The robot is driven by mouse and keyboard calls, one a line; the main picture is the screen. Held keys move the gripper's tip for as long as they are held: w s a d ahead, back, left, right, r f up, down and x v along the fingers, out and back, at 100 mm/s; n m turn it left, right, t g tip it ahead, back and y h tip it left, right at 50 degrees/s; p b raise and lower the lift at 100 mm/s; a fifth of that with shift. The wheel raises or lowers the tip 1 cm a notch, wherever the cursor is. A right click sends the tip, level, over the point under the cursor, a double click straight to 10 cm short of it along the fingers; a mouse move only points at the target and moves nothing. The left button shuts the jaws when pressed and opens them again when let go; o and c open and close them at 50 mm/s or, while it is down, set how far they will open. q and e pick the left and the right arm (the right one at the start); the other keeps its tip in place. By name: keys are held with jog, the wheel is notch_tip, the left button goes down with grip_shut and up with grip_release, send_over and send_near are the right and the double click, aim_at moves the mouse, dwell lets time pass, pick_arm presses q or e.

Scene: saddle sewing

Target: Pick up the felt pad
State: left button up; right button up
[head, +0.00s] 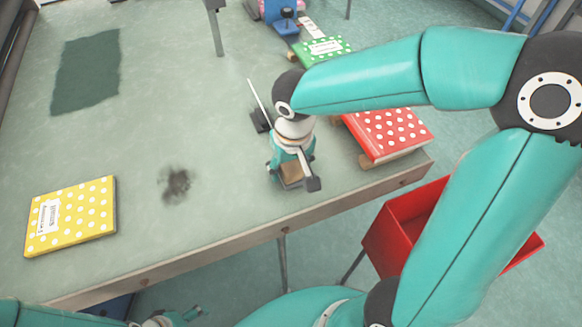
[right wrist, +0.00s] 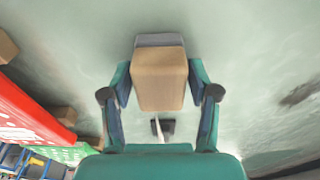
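The felt pad (head: 291,172) is a tan block with a grey layer along one edge. It is on or close to the table's front part and also shows in the right wrist view (right wrist: 160,80). My right gripper (head: 291,168) is over it, one finger on each side. In the right wrist view both fingers (right wrist: 160,85) appear to press against the block's sides. I cannot tell whether the block is clear of the table. My left gripper (head: 190,315) is partly in view at the bottom edge, away from the pad; its opening is unclear.
A dark smudge (head: 175,184) marks the table (head: 190,110) left of the pad. A yellow dotted book (head: 72,218) lies front left, a dark green cloth (head: 87,72) back left. Red (head: 390,132) and green (head: 320,49) dotted books lie right. A red bin (head: 400,225) stands below the edge.

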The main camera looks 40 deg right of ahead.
jog(key=c, duration=0.8)
jog(key=shift+r, duration=0.1)
notch_tip(320, 180, up, 20)
jog(key=shift+p, duration=0.35)
